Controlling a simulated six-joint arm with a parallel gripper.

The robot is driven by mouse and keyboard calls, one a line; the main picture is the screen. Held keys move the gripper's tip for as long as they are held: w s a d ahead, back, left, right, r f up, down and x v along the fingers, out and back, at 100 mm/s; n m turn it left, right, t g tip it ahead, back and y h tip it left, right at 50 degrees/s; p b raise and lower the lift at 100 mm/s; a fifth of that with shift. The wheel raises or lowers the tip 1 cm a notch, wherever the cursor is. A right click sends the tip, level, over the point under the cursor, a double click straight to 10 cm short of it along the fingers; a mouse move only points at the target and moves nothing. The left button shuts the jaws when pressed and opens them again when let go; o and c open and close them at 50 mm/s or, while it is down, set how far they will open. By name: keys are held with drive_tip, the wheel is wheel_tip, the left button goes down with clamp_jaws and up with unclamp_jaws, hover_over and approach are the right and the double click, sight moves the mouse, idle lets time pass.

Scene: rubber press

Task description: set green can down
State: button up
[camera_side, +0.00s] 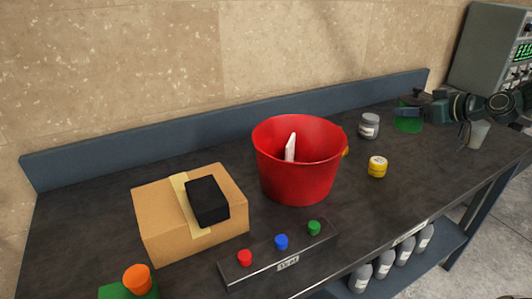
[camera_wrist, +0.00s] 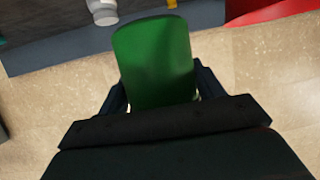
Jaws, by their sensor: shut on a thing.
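The green can (camera_side: 408,120) is at the back right of the dark workbench in the side view, near the raised back edge. My gripper (camera_side: 421,107) reaches in from the right and is shut on it. In the wrist view the green can (camera_wrist: 155,60) fills the space between the two dark fingers of my gripper (camera_wrist: 160,92). I cannot tell whether the can's bottom touches the bench or hangs just above it.
A grey jar (camera_side: 369,125) and yellow tin (camera_side: 377,167) stand left of the can, a pale cup (camera_side: 478,134) to its right. A red bucket (camera_side: 297,175), a cardboard box (camera_side: 165,222) and a button panel (camera_side: 262,270) are farther left. Bench between tin and cup is clear.

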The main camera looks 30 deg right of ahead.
drive_tip(key=s+a+r+n+g+y, duration=0.25)
drive_tip(key=a+n+y, duration=0.25)
drive_tip(key=a, duration=0.3)
drive_tip(key=s+a+r+n+g+y, duration=0.1)
drive_tip(key=s+a+n+g+y, duration=0.2)
drive_tip(key=a, duration=0.5)
drive_tip(key=shift+n+t+y, duration=0.35)
drive_tip(key=shift+n+y, duration=0.15)
drive_tip(key=shift+y, duration=0.1)
drive_tip(key=f, duration=1.6)
drive_tip(key=shift+w, duration=0.3)
drive_tip(key=shift+f, duration=1.85)
drive_tip(key=shift+f, duration=0.1)
drive_tip(key=o, duration=1.9)
drive_tip(key=shift+o, duration=0.2)
